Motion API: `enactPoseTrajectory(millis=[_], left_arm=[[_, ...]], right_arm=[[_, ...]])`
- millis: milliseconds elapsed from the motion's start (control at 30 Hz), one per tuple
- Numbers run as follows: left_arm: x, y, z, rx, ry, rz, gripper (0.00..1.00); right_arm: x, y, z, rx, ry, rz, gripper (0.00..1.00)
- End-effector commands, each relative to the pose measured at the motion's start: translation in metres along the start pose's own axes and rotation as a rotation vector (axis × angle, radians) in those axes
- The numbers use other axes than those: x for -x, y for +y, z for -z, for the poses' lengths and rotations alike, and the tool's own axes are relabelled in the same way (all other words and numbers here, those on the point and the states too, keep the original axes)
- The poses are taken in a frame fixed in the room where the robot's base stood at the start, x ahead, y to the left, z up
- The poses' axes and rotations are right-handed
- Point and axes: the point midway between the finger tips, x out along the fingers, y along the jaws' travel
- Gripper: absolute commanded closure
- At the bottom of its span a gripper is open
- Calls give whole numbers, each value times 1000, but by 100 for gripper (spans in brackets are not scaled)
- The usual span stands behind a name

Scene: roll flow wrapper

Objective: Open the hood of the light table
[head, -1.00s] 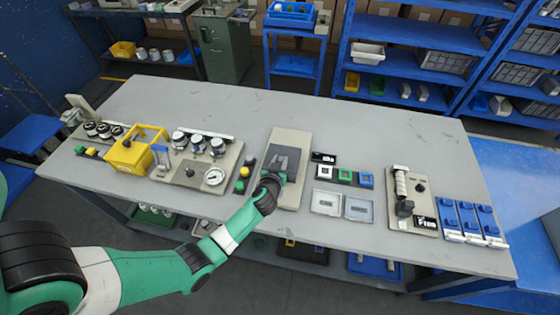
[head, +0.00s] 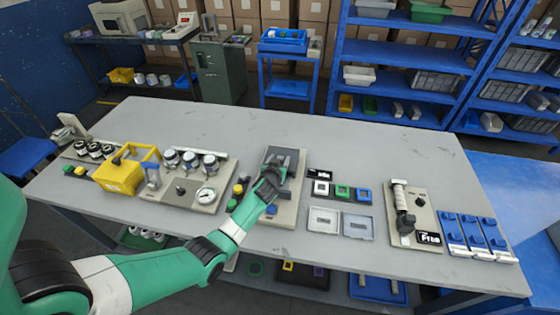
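The light table appears to be the beige box (head: 285,213) near the middle of the bench, with a dark panel on its top. My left gripper (head: 281,163) is over that dark panel and hides much of it. The fingers are small and dark against the panel, so I cannot tell whether they touch it or how far apart they are. I cannot make out a raised hood. My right gripper is not in view.
A yellow guard frame (head: 118,178) and a gauge panel (head: 180,190) stand to the left. Small coloured blocks (head: 342,191) and two shallow trays (head: 323,219) lie close on the right. The back of the grey bench (head: 330,125) is clear.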

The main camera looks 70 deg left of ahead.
Motion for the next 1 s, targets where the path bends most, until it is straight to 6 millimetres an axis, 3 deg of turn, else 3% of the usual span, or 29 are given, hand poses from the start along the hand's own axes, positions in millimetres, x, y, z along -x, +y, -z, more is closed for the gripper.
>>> enactPoseTrajectory(millis=[367,467,800,1000], left_arm=[[6,0,2,0,1,-1,38],[19,1,3,-1,2,-2,38],[95,0,2,-1,1,-2,38],[116,0,0,0,0,-1,38]], right_arm=[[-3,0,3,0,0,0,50],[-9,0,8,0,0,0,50],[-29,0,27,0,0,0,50],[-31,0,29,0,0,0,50]])
